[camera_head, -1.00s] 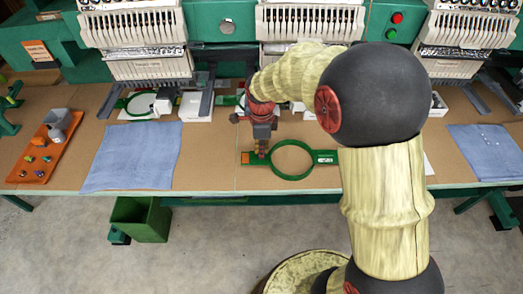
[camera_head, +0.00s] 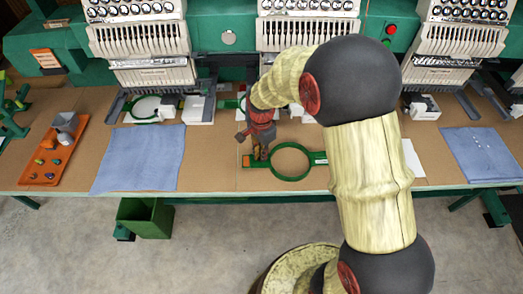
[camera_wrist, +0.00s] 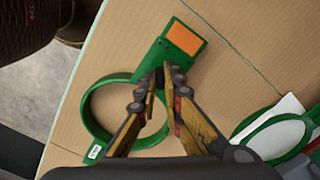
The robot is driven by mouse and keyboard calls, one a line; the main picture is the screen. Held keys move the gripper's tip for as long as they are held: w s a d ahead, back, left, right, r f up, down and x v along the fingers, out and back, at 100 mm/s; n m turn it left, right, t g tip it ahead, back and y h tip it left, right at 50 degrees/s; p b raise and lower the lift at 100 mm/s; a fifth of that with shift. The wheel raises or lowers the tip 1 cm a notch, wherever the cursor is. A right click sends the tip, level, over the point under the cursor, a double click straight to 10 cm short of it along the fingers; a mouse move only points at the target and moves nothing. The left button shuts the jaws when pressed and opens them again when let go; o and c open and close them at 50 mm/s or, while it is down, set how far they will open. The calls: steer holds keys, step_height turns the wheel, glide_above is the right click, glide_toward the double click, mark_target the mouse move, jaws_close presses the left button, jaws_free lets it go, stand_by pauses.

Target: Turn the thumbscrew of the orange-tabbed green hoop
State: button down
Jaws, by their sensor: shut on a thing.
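The green hoop (camera_head: 291,180) lies flat near the front of the table, and its ring also shows in the wrist view (camera_wrist: 112,80). Its orange tab (camera_head: 246,160) is on the left end of its bracket; in the wrist view the orange tab (camera_wrist: 184,38) is at the top. My gripper (camera_head: 259,159) points down at the bracket between the tab and the ring. In the wrist view my gripper (camera_wrist: 170,70) has its fingertips close together there, shut on the thumbscrew. The thumbscrew itself is hidden by the fingertips.
A blue cloth (camera_head: 140,158) lies to the left, beside an orange tray (camera_head: 45,165) with small parts. Embroidery machines line the back, with another green hoop (camera_head: 145,108) under the left one. A green bin (camera_head: 145,218) stands below the table edge.

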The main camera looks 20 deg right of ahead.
steer(key=n+p, duration=0.3)
steer(key=n, duration=0.3)
steer(key=shift+r, duration=0.1)
steer(key=shift+n+p, duration=0.9)
steer(key=shift+n, duration=1.9)
steer(key=c, duration=1.9)
jaws_free()
step_height(320, 180, up, 12)
steer(key=shift+f, duration=0.1)
